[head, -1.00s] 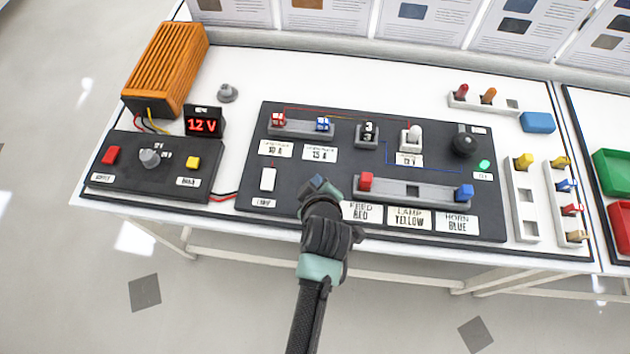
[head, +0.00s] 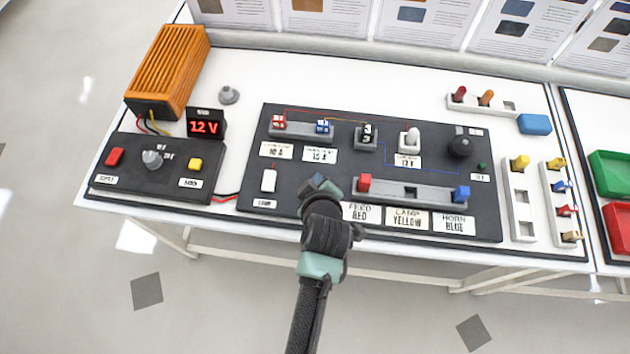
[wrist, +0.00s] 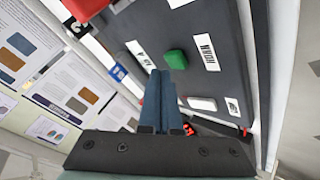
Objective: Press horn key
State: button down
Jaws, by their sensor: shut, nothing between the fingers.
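The horn key is a green block (wrist: 176,59) in the wrist view, beside a white label that appears to read HORN (wrist: 208,52). My gripper hides it in the head view. My gripper (head: 318,183) is shut and empty over the front of the dark panel, right of the white lamp key (head: 268,180). In the wrist view its fingertips (wrist: 163,74) are close beside the green key; I cannot tell whether they touch it. A small indicator (head: 482,166) near the black dome (head: 460,146) is dark green.
At left are a 12 V display (head: 203,127), a control box with a knob (head: 152,158) and an orange supply (head: 168,70). Plug racks stand at right.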

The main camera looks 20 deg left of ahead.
notch_tip(320, 180, up, 5)
jog(key=p, duration=0.4)
jog(key=shift+r+p, duration=0.1)
jog(key=shift+p, duration=0.25)
dwell(0.5)
jog(key=w+d+r+m+t, duration=0.2)
jog(key=w+r+t, duration=0.15)
jog(key=r, duration=0.75)
jog(key=w+d+r+m+t, duration=0.2)
jog(key=w+r+t, duration=0.15)
jog(key=r, duration=0.85)
jog(key=w+d+r+m+t, duration=0.2)
jog(key=w+r, duration=0.2)
jog(key=r, duration=0.7)
jog(key=s+d+r+m+t+h, duration=0.1)
jog(key=s+r, duration=0.4)
jog(key=r, duration=0.6)
jog(key=s+d+r+m+t+h, duration=0.2)
jog(key=s+d+r+m+t, duration=0.2)
jog(key=r, duration=0.7)
jog(key=s+d+r+m+t+h, duration=0.1)
jog(key=s+r+t, duration=0.4)
jog(key=r, duration=0.6)
jog(key=s+d+m, duration=0.1)
jog(key=m, duration=0.1)
jog(key=shift+s+d+m, duration=0.15)
jog(key=shift+m, duration=0.15)
